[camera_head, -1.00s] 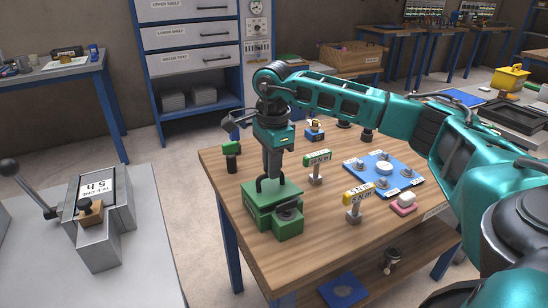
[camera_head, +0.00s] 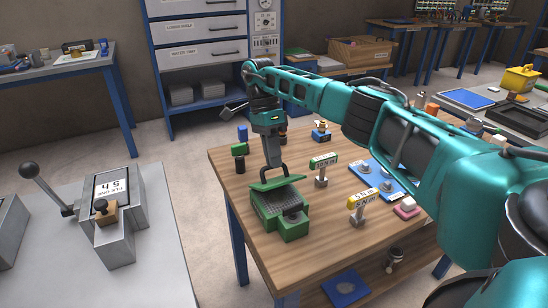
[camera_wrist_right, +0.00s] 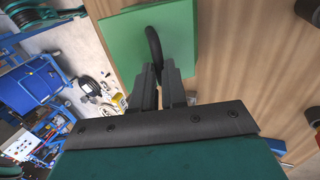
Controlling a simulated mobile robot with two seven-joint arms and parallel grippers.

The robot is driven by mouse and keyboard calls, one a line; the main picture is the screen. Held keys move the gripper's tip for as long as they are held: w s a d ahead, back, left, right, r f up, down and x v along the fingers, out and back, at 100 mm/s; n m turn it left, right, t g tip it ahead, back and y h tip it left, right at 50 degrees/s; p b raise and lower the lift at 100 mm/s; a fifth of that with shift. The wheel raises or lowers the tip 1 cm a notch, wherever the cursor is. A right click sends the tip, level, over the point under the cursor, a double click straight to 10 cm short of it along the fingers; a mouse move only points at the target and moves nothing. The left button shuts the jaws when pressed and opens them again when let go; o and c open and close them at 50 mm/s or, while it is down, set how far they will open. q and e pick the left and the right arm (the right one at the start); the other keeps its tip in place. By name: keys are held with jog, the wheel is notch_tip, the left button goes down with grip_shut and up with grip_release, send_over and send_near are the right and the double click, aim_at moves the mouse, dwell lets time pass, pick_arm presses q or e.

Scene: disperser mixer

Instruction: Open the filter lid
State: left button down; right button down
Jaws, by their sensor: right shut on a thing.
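The green filter box (camera_head: 280,218) stands on the wooden table in the head view. Its green lid (camera_head: 277,181) is tilted up above the box, and the dark inside of the box shows below it. My right gripper (camera_head: 273,165) is shut on the black lid handle (camera_head: 285,171). In the right wrist view the gripper (camera_wrist_right: 166,85) has its fingers on the handle (camera_wrist_right: 153,46), with the green lid (camera_wrist_right: 180,35) behind it. My left gripper is not in view.
A green-topped torque tool (camera_head: 321,170) and a yellow-topped one (camera_head: 360,206) stand right of the box. A blue plate (camera_head: 382,170) with knobs lies farther right. A green-topped black item (camera_head: 239,155) stands at the back left. A grey bench (camera_head: 150,270) is at left.

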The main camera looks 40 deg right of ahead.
jog(key=shift+w, duration=0.15)
dwell(0.4)
jog(key=c, duration=1.2)
grip_release()
jog(key=shift+o, duration=0.2)
jog(key=shift+r, duration=0.1)
notch_tip(320, 180, up, 20)
jog(key=p, duration=0.5)
jog(key=shift+p, duration=0.4)
